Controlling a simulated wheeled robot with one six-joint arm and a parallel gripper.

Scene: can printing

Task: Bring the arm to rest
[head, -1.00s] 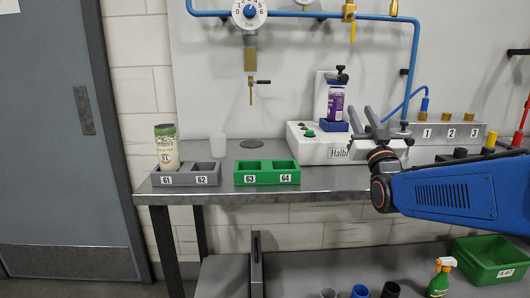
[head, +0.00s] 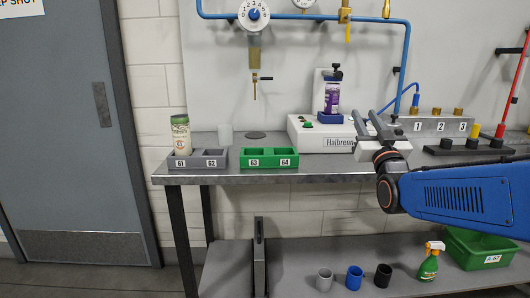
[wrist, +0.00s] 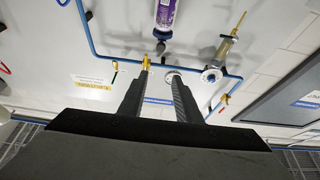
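My blue arm reaches in from the right in the head view. My gripper (head: 364,113) points up and away in front of the white Halbrenn machine (head: 318,136), with its two fingers apart. In the wrist view my gripper (wrist: 158,74) shows two dark fingers with an empty gap between them. The purple can (head: 332,98) stands upright in a blue holder on the machine, left of my gripper. It also shows in the wrist view (wrist: 165,14), beyond the fingers.
The metal bench (head: 240,177) carries a grey tray (head: 217,163) with a green-and-cream can (head: 180,136), a green tray (head: 270,163) and a clear cup. Blue pipe runs above. A lower shelf holds cups, a spray bottle (head: 430,262) and a green crate (head: 467,262).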

